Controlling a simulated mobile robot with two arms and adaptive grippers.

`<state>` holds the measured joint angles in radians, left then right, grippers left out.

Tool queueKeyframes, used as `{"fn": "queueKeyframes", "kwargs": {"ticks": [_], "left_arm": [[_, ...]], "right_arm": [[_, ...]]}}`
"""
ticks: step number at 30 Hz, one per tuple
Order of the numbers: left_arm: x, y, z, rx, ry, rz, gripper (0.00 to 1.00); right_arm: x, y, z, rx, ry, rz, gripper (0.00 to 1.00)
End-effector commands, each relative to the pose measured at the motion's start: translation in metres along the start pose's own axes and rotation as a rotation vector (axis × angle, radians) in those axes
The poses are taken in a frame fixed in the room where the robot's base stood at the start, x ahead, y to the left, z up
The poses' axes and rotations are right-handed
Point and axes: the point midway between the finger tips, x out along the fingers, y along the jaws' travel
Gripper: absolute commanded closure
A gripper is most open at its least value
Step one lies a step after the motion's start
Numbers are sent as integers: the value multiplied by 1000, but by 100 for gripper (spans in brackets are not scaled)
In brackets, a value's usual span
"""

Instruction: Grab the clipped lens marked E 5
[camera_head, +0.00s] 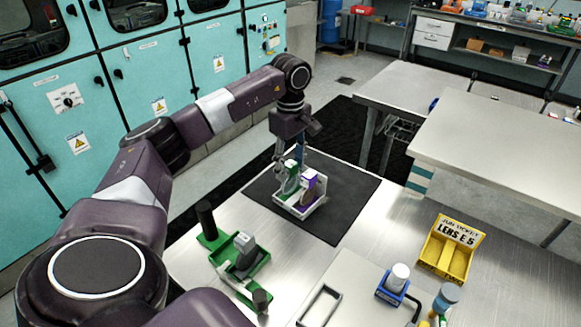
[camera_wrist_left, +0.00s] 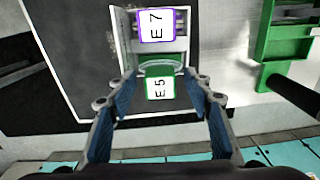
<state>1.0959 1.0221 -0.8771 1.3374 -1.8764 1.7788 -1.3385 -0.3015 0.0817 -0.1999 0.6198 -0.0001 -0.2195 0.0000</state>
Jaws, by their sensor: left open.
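The clipped lens marked E 5 (camera_wrist_left: 159,88) has a white label and a green clip with a clear rim. In the head view it (camera_head: 288,181) stands in a small white tray (camera_head: 301,212), partly hidden by my gripper. Beside it in the tray is a purple-clipped lens marked E 7 (camera_wrist_left: 156,25), also seen in the head view (camera_head: 310,187). My left gripper (camera_wrist_left: 161,80) is open, its fingers on either side of the E 5 clip. I cannot tell whether they touch it. My right gripper is not in view.
The tray rests on a black mat (camera_head: 345,205). A green fixture (camera_head: 252,268) stands at the near left. A yellow holder (camera_head: 444,262) with a job ticket reading LENS E 5 and a blue holder (camera_head: 390,293) with a white-capped bottle are at the right. The mat's right part is clear.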

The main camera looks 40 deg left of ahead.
Motion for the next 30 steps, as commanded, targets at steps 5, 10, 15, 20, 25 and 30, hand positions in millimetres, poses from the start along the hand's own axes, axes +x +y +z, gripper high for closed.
{"fn": "queueKeyframes", "kwargs": {"ticks": [5, 10, 15, 20, 25, 30], "left_arm": [[2, 0, 0, 0, 0, 0, 54], [2, 0, 0, 0, 0, 0, 67], [1, 0, 0, 0, 0, 0, 86], [1, 0, 0, 0, 0, 0, 100], [1, 0, 0, 0, 0, 1, 100], [-2, 1, 0, 0, -1, 2, 100]], "right_arm": [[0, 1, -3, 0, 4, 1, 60], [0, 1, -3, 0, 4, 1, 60], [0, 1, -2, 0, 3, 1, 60], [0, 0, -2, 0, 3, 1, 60], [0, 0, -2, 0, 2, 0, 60], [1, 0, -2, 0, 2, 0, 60]]}}
